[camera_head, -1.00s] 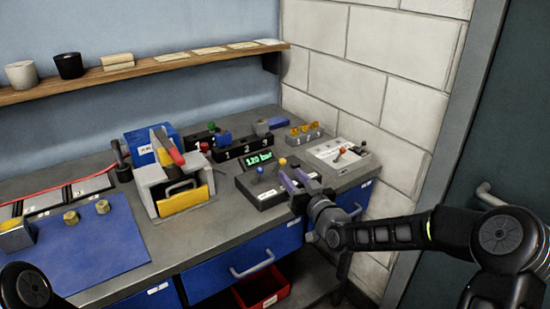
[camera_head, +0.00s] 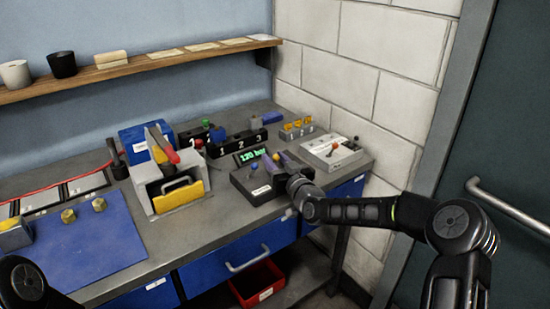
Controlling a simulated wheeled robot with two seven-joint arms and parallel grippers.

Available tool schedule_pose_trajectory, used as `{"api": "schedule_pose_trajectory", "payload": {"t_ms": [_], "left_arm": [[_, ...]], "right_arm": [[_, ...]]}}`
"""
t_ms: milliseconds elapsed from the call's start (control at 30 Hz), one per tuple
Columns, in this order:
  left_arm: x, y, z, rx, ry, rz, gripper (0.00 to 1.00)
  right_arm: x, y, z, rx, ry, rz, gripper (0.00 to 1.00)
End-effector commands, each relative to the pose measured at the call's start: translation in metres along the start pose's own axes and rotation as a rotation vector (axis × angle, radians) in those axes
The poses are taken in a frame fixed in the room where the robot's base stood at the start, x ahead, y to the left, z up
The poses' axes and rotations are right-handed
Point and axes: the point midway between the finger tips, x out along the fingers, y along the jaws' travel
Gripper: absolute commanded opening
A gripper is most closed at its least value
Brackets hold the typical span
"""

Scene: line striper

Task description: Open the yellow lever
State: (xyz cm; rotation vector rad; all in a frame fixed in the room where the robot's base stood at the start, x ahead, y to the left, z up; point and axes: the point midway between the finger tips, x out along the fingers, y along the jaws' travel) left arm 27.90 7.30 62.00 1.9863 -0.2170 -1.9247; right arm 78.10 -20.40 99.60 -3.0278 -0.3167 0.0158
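A dark control box (camera_head: 246,184) with a green "120 bar" display (camera_head: 254,155) stands on the bench. A blue-knobbed lever (camera_head: 254,166) rises from its left side. A small warm-coloured knob (camera_head: 276,157), seemingly the yellow lever's, shows at the fingertips of my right gripper (camera_head: 278,160). The lever's shaft is hidden by the fingers. My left gripper is out of view; only a dark part of my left arm shows at bottom left.
A grey box with levers (camera_head: 333,152) stands close at the right, near the white block wall. A numbered black block (camera_head: 236,146) is behind. A grey caddy with a yellow panel (camera_head: 180,197) stands left. An open red bin (camera_head: 257,284) is below.

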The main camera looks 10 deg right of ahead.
Motion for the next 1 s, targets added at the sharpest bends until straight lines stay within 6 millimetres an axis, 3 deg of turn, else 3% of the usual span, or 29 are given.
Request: {"api": "schedule_pose_trajectory", "payload": {"t_ms": [267, 700, 1000], "left_arm": [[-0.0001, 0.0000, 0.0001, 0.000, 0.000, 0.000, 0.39], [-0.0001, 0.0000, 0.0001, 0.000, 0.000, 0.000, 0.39], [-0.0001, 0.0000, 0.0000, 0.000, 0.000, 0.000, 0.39]], "right_arm": [[0.0013, 0.0000, 0.0003, 0.000, 0.000, 0.000, 0.36], [0.0011, 0.0001, 0.0003, 0.000, 0.000, 0.000, 0.00], [0.0010, 0.0000, 0.0003, 0.000, 0.000, 0.000, 0.00]]}}
